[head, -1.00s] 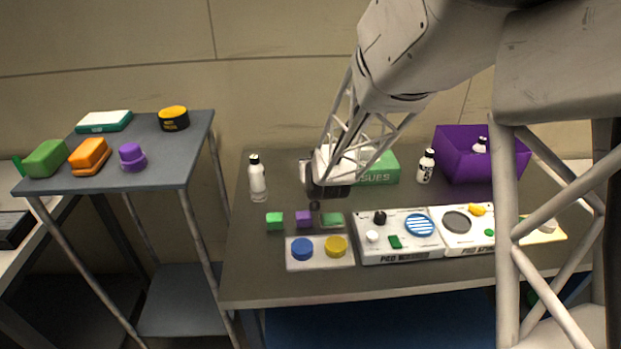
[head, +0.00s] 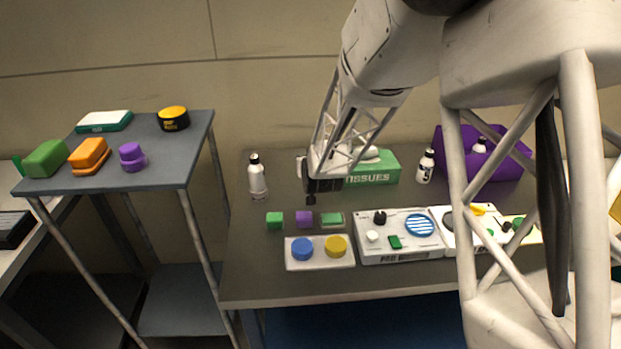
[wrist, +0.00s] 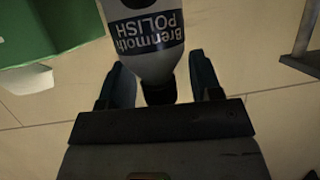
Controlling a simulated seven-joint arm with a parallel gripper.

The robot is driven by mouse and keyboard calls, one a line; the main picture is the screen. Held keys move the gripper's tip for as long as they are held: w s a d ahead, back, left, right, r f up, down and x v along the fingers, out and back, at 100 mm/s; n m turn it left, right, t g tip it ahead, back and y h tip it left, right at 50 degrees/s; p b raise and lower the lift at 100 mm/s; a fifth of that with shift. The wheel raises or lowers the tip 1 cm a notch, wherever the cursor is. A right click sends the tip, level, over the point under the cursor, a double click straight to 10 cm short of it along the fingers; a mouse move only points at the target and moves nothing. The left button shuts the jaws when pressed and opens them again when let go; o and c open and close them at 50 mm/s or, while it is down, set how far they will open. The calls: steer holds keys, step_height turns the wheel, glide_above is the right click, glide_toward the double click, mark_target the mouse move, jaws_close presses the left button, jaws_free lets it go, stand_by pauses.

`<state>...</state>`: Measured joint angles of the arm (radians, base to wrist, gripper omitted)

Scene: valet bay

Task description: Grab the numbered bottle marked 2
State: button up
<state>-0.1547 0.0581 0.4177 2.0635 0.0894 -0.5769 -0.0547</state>
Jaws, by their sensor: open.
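My gripper (head: 311,196) is open, in front of the tissue box's left end in the head view. In the wrist view its two fingers (wrist: 162,88) stand either side of the dark cap and neck of an upside-down-looking bottle (wrist: 150,66) with a "Brenmoth POLISH" label; no number shows on it. I cannot tell which bottle in the head view this is. There, a white bottle with a black cap (head: 257,180) stands at the table's left. Another white bottle (head: 426,167) with a dark numbered label stands right of the tissues; I cannot read its digit surely. A third bottle (head: 479,146) shows in the purple bin.
The green tissue box (head: 375,172) stands behind my gripper and the purple bin (head: 505,165) at back right. Small blocks (head: 304,219), a button plate (head: 320,262) and white panels (head: 400,252) lie in front. A grey shelf (head: 150,150) with items stands left.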

steer(key=shift+w+f, duration=0.1)
steer(key=shift+w, duration=0.1)
stand_by(0.5)
jaws_close()
